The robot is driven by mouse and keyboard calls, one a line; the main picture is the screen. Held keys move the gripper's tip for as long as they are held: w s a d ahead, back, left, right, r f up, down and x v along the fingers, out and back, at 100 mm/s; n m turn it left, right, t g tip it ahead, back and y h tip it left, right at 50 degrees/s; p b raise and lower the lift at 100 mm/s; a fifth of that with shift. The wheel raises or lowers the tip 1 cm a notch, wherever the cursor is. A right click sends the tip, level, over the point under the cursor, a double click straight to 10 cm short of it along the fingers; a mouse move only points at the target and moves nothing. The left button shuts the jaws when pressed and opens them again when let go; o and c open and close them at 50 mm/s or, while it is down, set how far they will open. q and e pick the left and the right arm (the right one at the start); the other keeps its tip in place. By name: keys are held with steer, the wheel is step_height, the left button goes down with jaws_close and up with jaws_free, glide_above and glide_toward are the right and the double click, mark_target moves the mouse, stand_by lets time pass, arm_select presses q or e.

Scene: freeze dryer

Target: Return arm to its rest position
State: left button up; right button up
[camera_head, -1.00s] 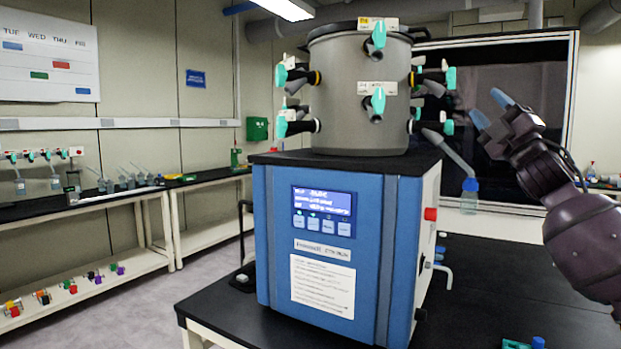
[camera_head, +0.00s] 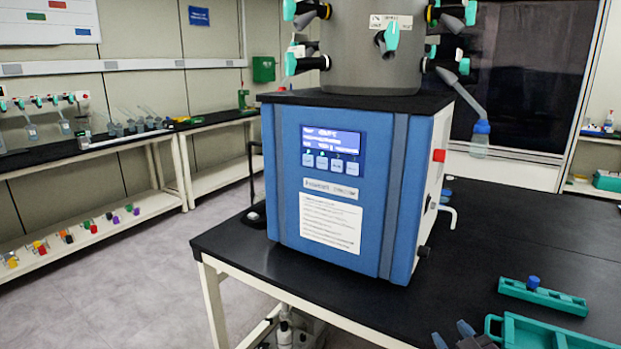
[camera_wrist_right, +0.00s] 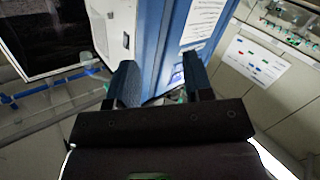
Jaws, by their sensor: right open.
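My right gripper (camera_head: 454,332) shows only its blue-grey fingertips at the bottom edge of the head view, low over the black table (camera_head: 520,215). In the right wrist view its two fingers (camera_wrist_right: 160,85) stand apart with nothing between them. The blue freeze dryer (camera_head: 335,190) stands on the table, left of and beyond the gripper. A flask (camera_head: 480,138) with a blue collar hangs by its tube from a port on the dryer's right side. My left gripper is not in view.
A green rack (camera_head: 543,297) with a blue-capped item and a green tray (camera_head: 550,332) sit at the table's front right, close to the gripper. The table between dryer and rack is mostly clear. Side benches (camera_head: 90,157) with glassware line the left wall.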

steer(key=s+f+m+g+h, duration=0.1)
steer(key=s+f+m+g, duration=0.1)
steer(key=s+f, duration=0.7)
steer(key=s+f+m+g+h, duration=0.1)
steer(key=s+f+m+g, duration=0.1)
steer(key=s+f, duration=0.7)
steer(key=s+g, duration=0.1)
steer(key=s, duration=0.7)
steer(key=shift+s+f+g, duration=0.2)
steer(key=shift+s+g, duration=0.1)
